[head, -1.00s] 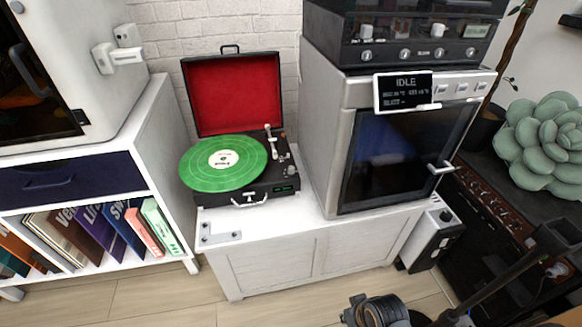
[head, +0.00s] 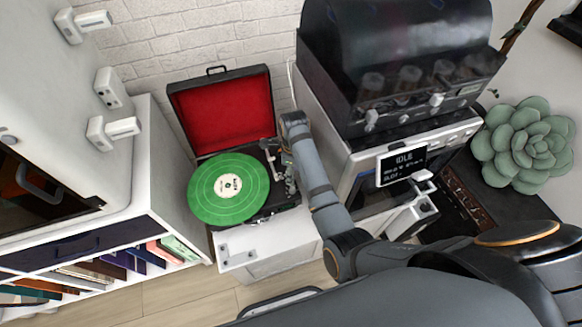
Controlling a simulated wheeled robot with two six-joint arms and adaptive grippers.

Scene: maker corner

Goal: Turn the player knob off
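The record player (head: 262,214) is a black case with its red-lined lid (head: 228,112) standing open. A green record (head: 212,204) lies on it. The tonearm and controls are along the player's right side. My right arm reaches in from the lower right, and my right gripper (head: 289,176) is over this right side, close to the controls. The player knob cannot be made out behind the gripper and wrist. The fingers are too small and dark to tell whether they are open, shut or touching anything. My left gripper is not in view.
The white cabinet (head: 262,240) bears the player. A machine with an "IDLE" display (head: 403,164) stands just to its right, partly behind my arm. A dark-hooded unit (head: 395,50) sits on top. A white shelf with books (head: 125,260) is at the left; brick wall behind.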

